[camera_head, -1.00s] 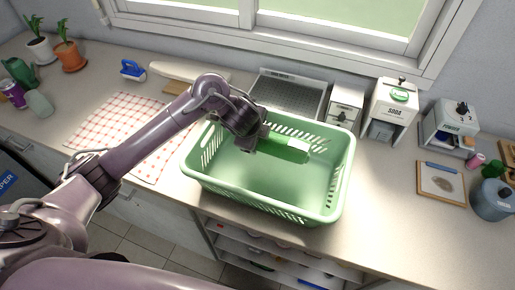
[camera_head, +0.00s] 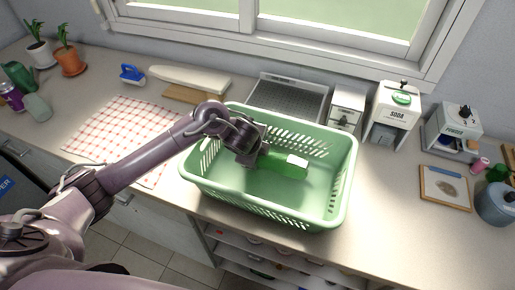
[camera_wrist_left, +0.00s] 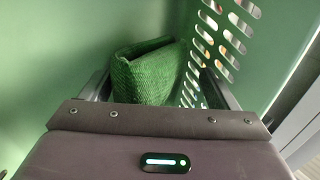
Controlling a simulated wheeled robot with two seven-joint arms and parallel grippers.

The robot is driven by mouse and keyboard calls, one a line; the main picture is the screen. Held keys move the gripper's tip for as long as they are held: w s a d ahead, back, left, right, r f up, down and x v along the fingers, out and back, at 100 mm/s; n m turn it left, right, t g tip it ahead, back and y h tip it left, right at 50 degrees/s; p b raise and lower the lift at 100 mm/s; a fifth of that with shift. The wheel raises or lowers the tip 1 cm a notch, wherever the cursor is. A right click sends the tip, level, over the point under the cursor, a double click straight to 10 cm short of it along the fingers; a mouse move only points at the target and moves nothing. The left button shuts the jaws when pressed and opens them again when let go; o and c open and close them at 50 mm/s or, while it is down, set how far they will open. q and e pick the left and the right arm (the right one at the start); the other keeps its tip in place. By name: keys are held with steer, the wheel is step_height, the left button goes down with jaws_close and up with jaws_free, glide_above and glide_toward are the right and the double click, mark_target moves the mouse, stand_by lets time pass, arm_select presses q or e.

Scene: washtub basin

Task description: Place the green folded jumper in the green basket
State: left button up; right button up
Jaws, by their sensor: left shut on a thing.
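The green folded jumper (camera_head: 281,163) is inside the green basket (camera_head: 338,190), low in its interior near the middle. In the left wrist view the jumper (camera_wrist_left: 147,72) shows as a knitted, folded block between the finger sides, with the basket wall (camera_wrist_left: 221,50) beside it. My left gripper (camera_head: 262,157) reaches down into the basket from the left and is shut on the jumper. Whether the jumper touches the basket floor cannot be told. My right gripper is not in view.
The basket stands on the counter near its front edge. A checked cloth (camera_head: 120,128) lies to the left. A drying rack (camera_head: 288,97) and a soda dispenser (camera_head: 393,112) stand behind. Open shelves (camera_head: 270,255) are below.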

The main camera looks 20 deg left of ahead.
arm_select(q)
steer(key=shift+s+f, duration=0.1)
steer(key=o, duration=0.9)
steer(key=shift+f, duration=0.1)
steer(key=shift+s+f, duration=0.1)
steer(key=shift+r, duration=0.3)
steer(key=p+v, duration=0.2)
steer(key=v, duration=0.2)
steer(key=p+v, duration=0.2)
steer(key=v, duration=0.2)
steer(key=p+v, duration=0.3)
steer(key=v, duration=0.1)
steer(key=shift+r, duration=0.5)
